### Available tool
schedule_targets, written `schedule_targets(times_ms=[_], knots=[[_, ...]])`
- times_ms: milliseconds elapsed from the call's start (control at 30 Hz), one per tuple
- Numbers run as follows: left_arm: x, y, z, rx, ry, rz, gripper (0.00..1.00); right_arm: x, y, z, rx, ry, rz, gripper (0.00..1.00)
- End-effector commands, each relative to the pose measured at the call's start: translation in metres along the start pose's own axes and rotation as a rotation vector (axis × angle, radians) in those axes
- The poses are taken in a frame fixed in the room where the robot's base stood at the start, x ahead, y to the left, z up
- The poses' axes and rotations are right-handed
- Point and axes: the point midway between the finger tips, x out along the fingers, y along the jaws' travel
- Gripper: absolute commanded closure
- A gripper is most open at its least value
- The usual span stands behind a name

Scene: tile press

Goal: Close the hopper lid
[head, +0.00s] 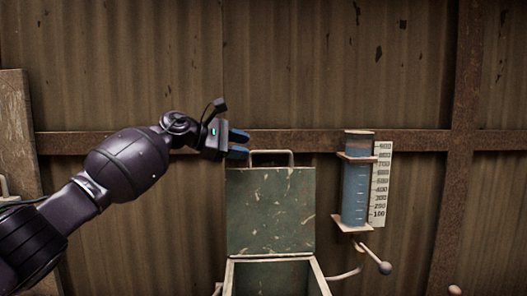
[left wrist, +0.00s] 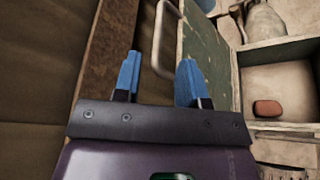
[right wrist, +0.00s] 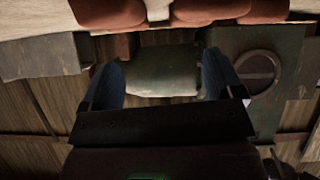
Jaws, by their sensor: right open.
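The hopper lid (head: 271,212) is a scuffed green panel standing upright, open, at the back of the hopper box (head: 271,276). A pale metal handle (head: 271,152) rises from its top edge. My left gripper (head: 238,144) is open, just left of the handle near its height. In the left wrist view the handle (left wrist: 160,45) passes between my blue fingertips (left wrist: 160,70), and the green lid (left wrist: 205,60) lies to the right; I cannot tell whether they touch. My right gripper (right wrist: 163,80) is open and shows only in the right wrist view.
A blue measuring cylinder (head: 356,190) with a white scale (head: 381,184) is on the wall right of the lid. A lever with a ball knob (head: 385,268) sticks out below it. Reddish tiles (right wrist: 207,10) and a green rounded part (right wrist: 163,73) are near my right gripper.

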Motion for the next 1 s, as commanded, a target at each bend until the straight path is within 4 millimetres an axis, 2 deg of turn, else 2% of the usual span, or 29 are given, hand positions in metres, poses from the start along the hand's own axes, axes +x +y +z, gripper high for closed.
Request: schedule_targets(times_ms=[33, 200, 400, 833, 1000], knots=[[0.011, -0.001, 0.001, -0.001, -0.002, -0.002, 0.62, 0.0, 0.0, 0.002, -0.001, -0.003, 0.0, 0.14], [0.039, -0.001, 0.0, -0.002, 0.0, 0.0, 0.62, 0.002, 0.0, 0.001, -0.003, 0.002, -0.001, 0.14], [0.059, -0.001, -0.001, -0.001, 0.0, 0.0, 0.62, 0.007, -0.001, -0.001, -0.004, 0.013, -0.003, 0.14], [0.066, 0.0, -0.001, 0.0, 0.001, 0.001, 0.62, 0.009, -0.002, -0.005, -0.002, 0.022, -0.004, 0.14], [0.066, 0.0, -0.001, 0.0, 0.001, 0.0, 0.87, 0.007, -0.002, -0.002, 0.001, 0.016, -0.002, 0.14]])
